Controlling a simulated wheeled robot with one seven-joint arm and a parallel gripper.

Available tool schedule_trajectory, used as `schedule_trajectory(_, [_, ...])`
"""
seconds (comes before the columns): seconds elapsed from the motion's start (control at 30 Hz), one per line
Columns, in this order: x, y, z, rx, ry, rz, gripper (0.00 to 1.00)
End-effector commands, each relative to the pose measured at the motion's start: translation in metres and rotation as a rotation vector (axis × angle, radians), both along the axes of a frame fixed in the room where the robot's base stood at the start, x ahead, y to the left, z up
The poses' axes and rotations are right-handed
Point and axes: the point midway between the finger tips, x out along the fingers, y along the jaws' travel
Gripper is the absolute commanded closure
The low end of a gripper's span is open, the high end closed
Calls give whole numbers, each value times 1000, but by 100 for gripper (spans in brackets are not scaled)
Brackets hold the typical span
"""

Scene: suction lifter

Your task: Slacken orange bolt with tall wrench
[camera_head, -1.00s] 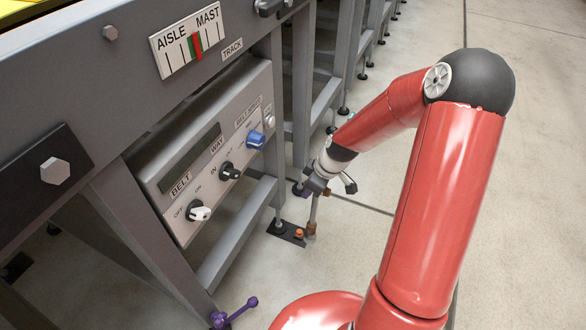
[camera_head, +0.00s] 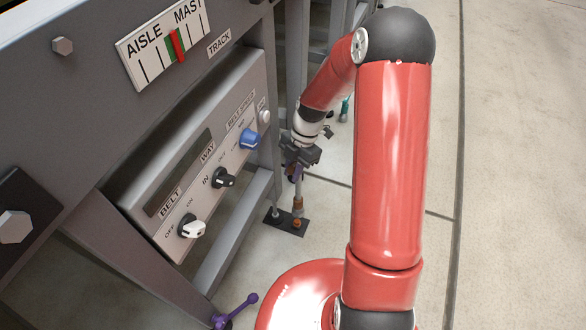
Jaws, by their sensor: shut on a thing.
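My gripper (camera_head: 298,156) is low beside the conveyor frame's leg, shut on the upper part of a tall upright wrench (camera_head: 298,190). The wrench has a grey shaft and a brownish lower end. An orange bolt (camera_head: 297,224) stands on a dark foot plate (camera_head: 285,227) on the floor. The wrench's lower end lines up with the bolt in the camera_head view, just above or on it. I cannot tell whether they touch. The fingers are small and partly hidden by the wrist.
A grey control panel (camera_head: 183,215) with white, black and blue knobs faces the aisle at left. Above it is an AISLE/MAST track scale (camera_head: 150,62). A purple ball-ended lever (camera_head: 237,310) sticks out at lower centre. The floor at right is clear.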

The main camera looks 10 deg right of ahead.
Motion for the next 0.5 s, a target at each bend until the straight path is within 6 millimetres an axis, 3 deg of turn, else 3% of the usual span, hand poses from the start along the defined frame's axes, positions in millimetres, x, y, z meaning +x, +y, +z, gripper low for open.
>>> schedule_trajectory(0.13, [0,0,1,12,4,-2,100])
schedule_trajectory(0.5, [0,0,-30,12,4,-1,100])
